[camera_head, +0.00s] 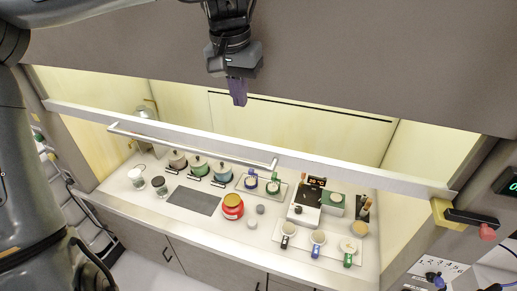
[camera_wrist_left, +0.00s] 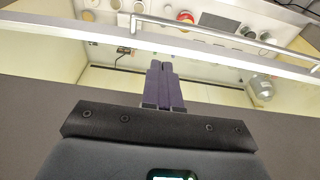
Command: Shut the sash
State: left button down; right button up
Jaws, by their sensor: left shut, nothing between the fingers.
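The sash has a pale bottom rail (camera_head: 340,163) that runs across the front of the hood. A long grey bar handle (camera_head: 190,143) is fixed along the rail. The sash stands raised, with an open gap between its rail and the worktop. My left gripper (camera_head: 237,92) is shut and empty, with its purple fingers pointing down above the rail and handle, apart from both. In the left wrist view the shut fingers (camera_wrist_left: 165,82) point toward the rail (camera_wrist_left: 190,49) and the handle (camera_wrist_left: 215,32) beyond it. My right gripper is not in view.
The worktop (camera_head: 150,197) under the sash holds several jars and pots, a red jar (camera_head: 232,207), a scale-like device (camera_head: 305,205) and cups. A yellow-and-black fitting with a red knob (camera_head: 487,232) sits at the right post. The grey upper hood panel (camera_head: 380,60) is behind my gripper.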

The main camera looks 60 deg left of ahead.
aim_at(247, 163)
pick_arm(q)
jog(key=p+x, duration=0.1)
jog(key=x, duration=0.8)
jog(key=p+x, duration=0.2)
jog(key=x, duration=0.8)
jog(key=shift+s+f, duration=0.2)
jog(key=shift+f, duration=0.05)
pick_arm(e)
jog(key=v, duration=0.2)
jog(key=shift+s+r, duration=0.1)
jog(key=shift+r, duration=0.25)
